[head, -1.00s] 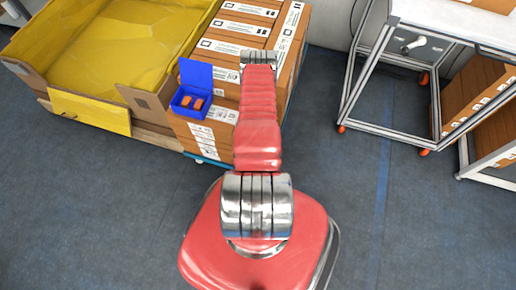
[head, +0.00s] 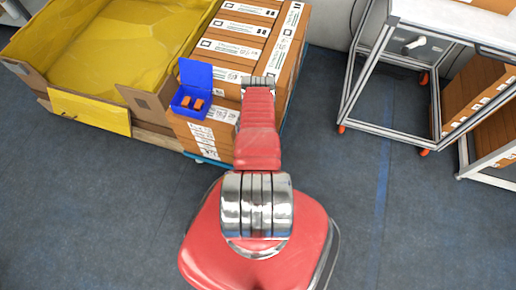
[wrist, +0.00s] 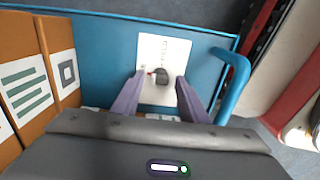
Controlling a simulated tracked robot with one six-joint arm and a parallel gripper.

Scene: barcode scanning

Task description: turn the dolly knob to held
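In the wrist view, a small dark knob (wrist: 162,76) sits on a white label plate (wrist: 178,48) fixed to the blue dolly (wrist: 100,40). A small red mark shows at the knob's left; the plate's lettering is too small to read surely. My gripper (wrist: 160,88) is open, with one finger to the left and one to the right of the knob. It looks empty, and I cannot tell whether either finger touches the knob. In the head view my gripper and the knob are hidden; a sliver of the blue dolly shows under the boxes.
A blue tubular handle (wrist: 235,80) stands close at the right in the wrist view. Labelled brown boxes (head: 240,45) are stacked on the dolly, with a blue bin (head: 194,88) on top. A yellow-lined crate (head: 110,45) is left. A metal-framed table (head: 440,30) stands right, beyond open floor.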

